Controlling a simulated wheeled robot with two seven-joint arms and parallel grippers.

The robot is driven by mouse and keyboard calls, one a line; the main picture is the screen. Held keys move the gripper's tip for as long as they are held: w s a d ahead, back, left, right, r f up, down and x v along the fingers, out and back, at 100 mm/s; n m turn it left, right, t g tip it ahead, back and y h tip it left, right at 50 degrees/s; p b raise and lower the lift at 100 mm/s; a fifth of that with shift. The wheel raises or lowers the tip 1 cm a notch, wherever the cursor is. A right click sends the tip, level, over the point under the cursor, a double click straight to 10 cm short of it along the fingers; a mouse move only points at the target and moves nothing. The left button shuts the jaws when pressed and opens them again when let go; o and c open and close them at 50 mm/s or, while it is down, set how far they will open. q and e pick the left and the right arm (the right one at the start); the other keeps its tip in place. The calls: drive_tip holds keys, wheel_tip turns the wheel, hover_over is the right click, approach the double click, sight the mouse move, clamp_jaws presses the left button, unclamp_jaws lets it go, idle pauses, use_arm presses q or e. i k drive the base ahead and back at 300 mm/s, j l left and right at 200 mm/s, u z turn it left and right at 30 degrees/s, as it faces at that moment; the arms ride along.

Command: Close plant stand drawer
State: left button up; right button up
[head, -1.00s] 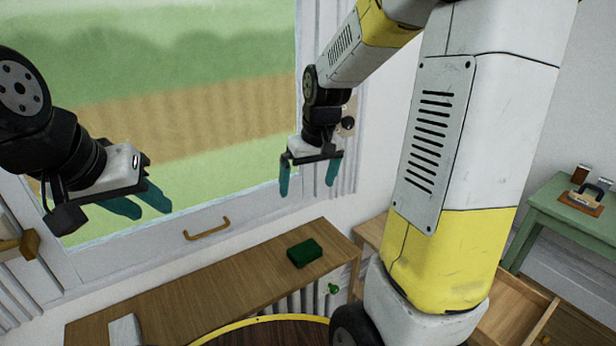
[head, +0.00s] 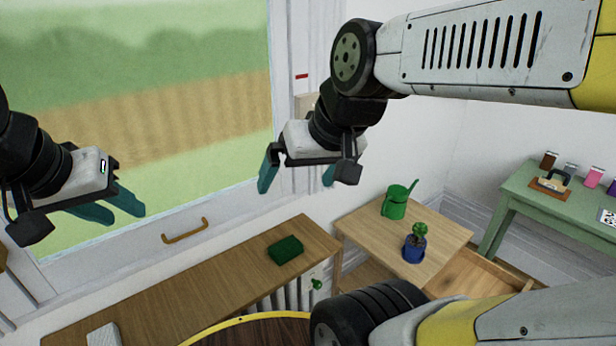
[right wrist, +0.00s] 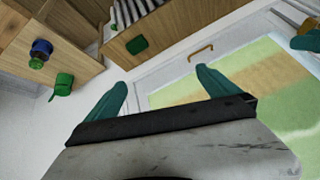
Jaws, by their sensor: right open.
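The plant stand (head: 355,226) is a light wooden table by the wall, right of centre in the head view. Its drawer (head: 478,271) stands pulled out on the right side, its open inside showing; my right arm hides the lower part. A green watering can (head: 397,203) and a blue pot with a small plant (head: 414,248) stand on top. My right gripper (head: 297,184) is open and empty, in the air before the window, left of and above the stand. My left gripper (head: 122,212) is open and empty at the far left. The stand (right wrist: 75,57) also shows at the upper left in the right wrist view.
A long wooden shelf (head: 190,289) with a green block (head: 286,249) runs under the window, over a radiator (head: 290,299). A round table edge (head: 240,321) is at the bottom. A green table (head: 540,205) with small items stands at the right.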

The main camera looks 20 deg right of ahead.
sight(468, 273)
drive_tip(key=k+l, duration=0.55)
drive_tip(key=k+l+z, duration=0.1)
drive_tip(key=z, duration=0.35)
drive_tip(key=k+l+z, duration=0.1)
drive_tip(key=z, duration=0.3)
drive_tip(key=l+z, duration=0.3)
drive_tip(key=z, duration=0.7)
drive_tip(key=i+j, duration=0.65)
drive_tip(key=u, duration=0.05)
